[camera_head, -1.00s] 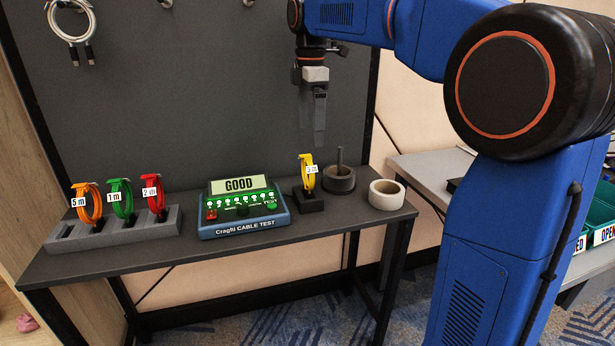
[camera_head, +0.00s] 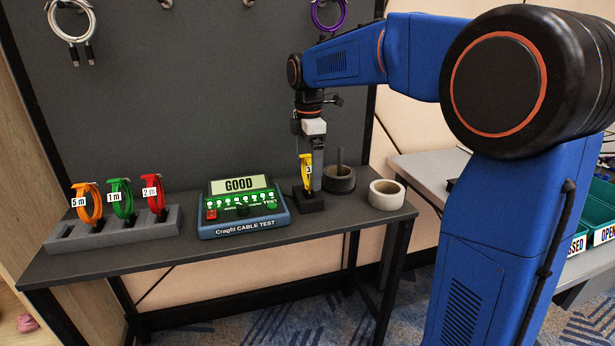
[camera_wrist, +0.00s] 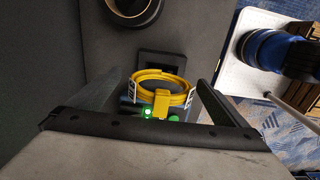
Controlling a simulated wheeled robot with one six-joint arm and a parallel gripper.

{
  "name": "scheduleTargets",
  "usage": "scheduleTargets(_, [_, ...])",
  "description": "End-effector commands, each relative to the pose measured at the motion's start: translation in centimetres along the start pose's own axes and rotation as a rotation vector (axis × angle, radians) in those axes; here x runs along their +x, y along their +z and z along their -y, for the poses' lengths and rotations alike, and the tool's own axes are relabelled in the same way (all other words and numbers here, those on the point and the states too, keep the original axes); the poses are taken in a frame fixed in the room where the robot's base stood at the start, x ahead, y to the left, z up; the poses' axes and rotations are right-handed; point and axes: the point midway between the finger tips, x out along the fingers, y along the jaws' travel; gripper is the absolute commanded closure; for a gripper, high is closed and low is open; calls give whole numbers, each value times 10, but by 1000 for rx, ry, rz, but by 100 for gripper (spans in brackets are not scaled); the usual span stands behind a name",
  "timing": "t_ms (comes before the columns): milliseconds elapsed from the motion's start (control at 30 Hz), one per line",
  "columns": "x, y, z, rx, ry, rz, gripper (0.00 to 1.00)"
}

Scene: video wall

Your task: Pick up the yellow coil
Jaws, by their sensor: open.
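The yellow coil (camera_head: 306,172) with a white length tag stands upright in a small black holder (camera_head: 309,202) on the dark table, right of the cable tester. My gripper (camera_head: 311,168) points down at the coil, with a grey finger showing just behind and right of it. In the wrist view the yellow coil (camera_wrist: 162,92) lies between the two spread fingers of my gripper (camera_wrist: 150,90), with gaps on both sides. The fingers are open and hold nothing. Part of the coil's holder (camera_wrist: 160,60) shows beyond it.
The cable tester (camera_head: 243,209) reading GOOD stands left of the coil. A dark round holder with a post (camera_head: 339,178) and a roll of white tape (camera_head: 386,194) stand close on the right. A grey rack (camera_head: 112,230) holds orange, green and red coils at the left.

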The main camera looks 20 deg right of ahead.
Motion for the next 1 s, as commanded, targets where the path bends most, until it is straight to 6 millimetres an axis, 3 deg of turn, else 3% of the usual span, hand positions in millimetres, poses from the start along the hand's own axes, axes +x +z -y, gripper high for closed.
scheduleTargets(400, [47,-7,3,0,-2,0,2])
scheduleTargets(700, [51,-6,2,0,0,0,2])
scheduleTargets(767, [51,-6,2,0,0,0,14])
scheduleTargets(900, [51,-6,3,0,0,0,47])
scheduleTargets(1000, [50,-6,2,0,0,0,54])
